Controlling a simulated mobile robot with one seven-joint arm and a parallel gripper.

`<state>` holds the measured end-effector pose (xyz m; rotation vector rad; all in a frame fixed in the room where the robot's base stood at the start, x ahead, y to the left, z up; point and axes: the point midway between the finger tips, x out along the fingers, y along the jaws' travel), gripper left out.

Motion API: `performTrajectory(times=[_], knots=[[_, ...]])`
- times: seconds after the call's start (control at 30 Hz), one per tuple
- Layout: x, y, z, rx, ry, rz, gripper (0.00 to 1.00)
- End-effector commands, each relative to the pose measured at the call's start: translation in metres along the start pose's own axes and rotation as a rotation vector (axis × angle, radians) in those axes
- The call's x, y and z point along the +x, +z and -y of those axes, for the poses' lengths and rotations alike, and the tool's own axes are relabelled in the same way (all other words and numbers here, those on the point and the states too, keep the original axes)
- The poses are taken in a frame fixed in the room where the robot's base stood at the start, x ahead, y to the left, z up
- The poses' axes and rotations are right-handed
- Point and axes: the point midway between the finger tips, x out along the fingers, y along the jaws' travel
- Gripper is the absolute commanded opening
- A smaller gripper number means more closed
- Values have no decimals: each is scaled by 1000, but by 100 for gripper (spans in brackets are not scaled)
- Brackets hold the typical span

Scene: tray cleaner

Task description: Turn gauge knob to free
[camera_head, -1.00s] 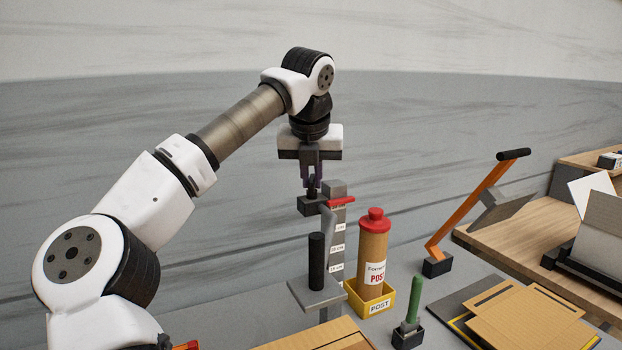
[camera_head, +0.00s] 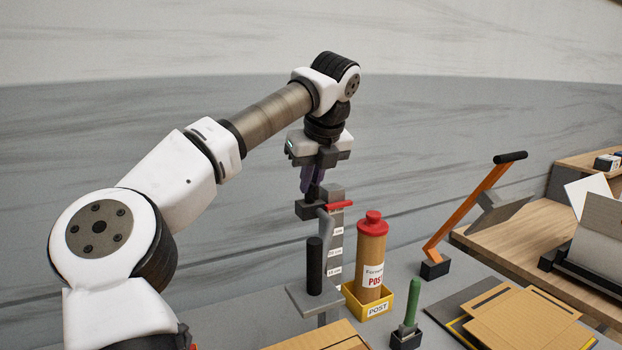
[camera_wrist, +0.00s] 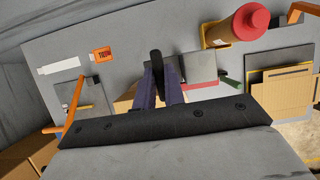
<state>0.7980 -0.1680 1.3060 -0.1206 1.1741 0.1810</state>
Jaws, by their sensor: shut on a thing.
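The gauge is a grey upright post (camera_head: 335,250) with white scale labels, a red pointer (camera_head: 339,205) near its top and a dark block at its head. A small black knob (camera_head: 313,192) stands on that block. It also shows in the wrist view (camera_wrist: 156,60), between the fingertips. My gripper (camera_head: 311,187) points down from above, its purple fingers shut on the knob. In the wrist view my gripper (camera_wrist: 161,80) shows both fingers beside the black knob. The fingers hide part of the knob, and I cannot read its setting.
A black cylinder (camera_head: 314,266) stands on the gauge's lower grey plate. To the right are a red-capped tube (camera_head: 371,255) in a yellow POST box (camera_head: 367,302), a green-handled tool (camera_head: 412,302) and an orange lever (camera_head: 465,210). Cardboard sheets (camera_head: 525,318) lie at the lower right.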

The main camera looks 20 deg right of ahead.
Motion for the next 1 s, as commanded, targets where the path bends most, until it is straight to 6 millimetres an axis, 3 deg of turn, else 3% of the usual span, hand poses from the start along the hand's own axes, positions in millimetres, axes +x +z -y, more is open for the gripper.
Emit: performTrajectory(times=[0.33, 0.37, 0.53, 1.0], knots=[[-1, 1, 0, -5, 0, 2, 0], [-1, 1, 0, -5, 0, 2, 12], [0, 0, 0, -4, 0, 2, 33], [-3, 4, -4, -1, 0, 0, 33]])
